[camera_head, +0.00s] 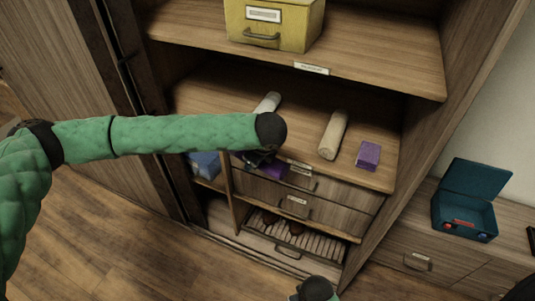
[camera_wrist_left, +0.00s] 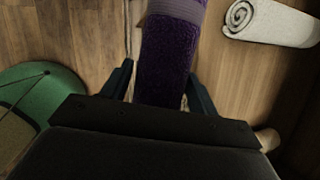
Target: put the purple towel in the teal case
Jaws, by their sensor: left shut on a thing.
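The purple towel is a dark purple roll with a lighter band; it runs between my left fingers in the left wrist view (camera_wrist_left: 165,55). My left gripper (camera_wrist_left: 158,88) is shut on it. In the head view the towel (camera_head: 273,171) shows partly below my dark left wrist, in front of the shelf edge above the drawers. My left gripper (camera_head: 258,159) is mostly hidden there by the wrist. The teal case (camera_head: 464,215) stands with its lid up on the low cabinet at the right, well apart from the towel. My right gripper's fingers are not seen.
A cream roll (camera_head: 333,135), a white roll (camera_head: 267,103) and a small purple box (camera_head: 368,155) are on the middle shelf. A yellow box (camera_head: 273,25) sits on the upper shelf. The wardrobe's right side panel (camera_head: 415,125) stands between the shelves and the case.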

